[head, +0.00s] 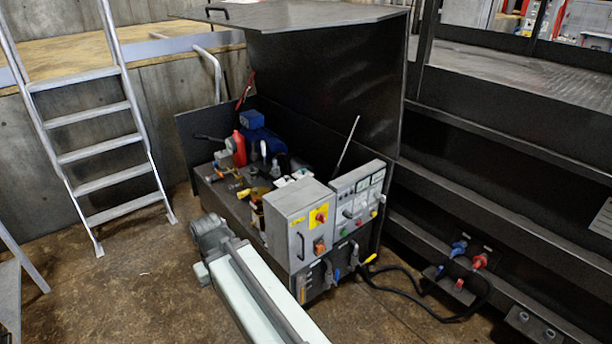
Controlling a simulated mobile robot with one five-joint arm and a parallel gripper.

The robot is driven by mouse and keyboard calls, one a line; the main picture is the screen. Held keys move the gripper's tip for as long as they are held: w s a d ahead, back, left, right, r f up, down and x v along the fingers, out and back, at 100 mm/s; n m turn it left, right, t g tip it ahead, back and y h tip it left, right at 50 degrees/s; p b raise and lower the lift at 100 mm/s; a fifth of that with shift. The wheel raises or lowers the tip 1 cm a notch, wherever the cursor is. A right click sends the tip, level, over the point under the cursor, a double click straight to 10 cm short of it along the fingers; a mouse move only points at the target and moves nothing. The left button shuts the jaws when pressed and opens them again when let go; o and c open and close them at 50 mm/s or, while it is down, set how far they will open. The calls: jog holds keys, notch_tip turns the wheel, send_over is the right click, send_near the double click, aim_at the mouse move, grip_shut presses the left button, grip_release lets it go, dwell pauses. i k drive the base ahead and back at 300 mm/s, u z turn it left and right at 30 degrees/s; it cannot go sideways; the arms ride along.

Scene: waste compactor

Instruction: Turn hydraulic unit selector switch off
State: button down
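The hydraulic unit (215,190) is a dark open-topped cabinet with its lid raised. A grey control box (288,214) on its front right carries a red rotary switch on a yellow plate (320,216) and an orange-red switch (319,246) below it. The lighter panel (345,190) beside it has gauges, small lamps and knobs. Which of these is the selector switch, and its setting, is too small to tell. My pale arm link reaches up from the bottom edge, left of the control box. No gripper fingers can be made out.
A metal ladder (108,157) leans at the left. Black cables (415,300) run from the unit to blue and red connectors on the dark machine wall (500,200) at the right. Brown floor (140,290) is clear at the front left.

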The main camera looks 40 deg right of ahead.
aim_at(346, 213)
jog(key=z, duration=0.95)
jog(key=k, duration=0.65)
jog(key=z, duration=0.05)
jog(key=i, duration=1.15)
jog(key=u, duration=0.65)
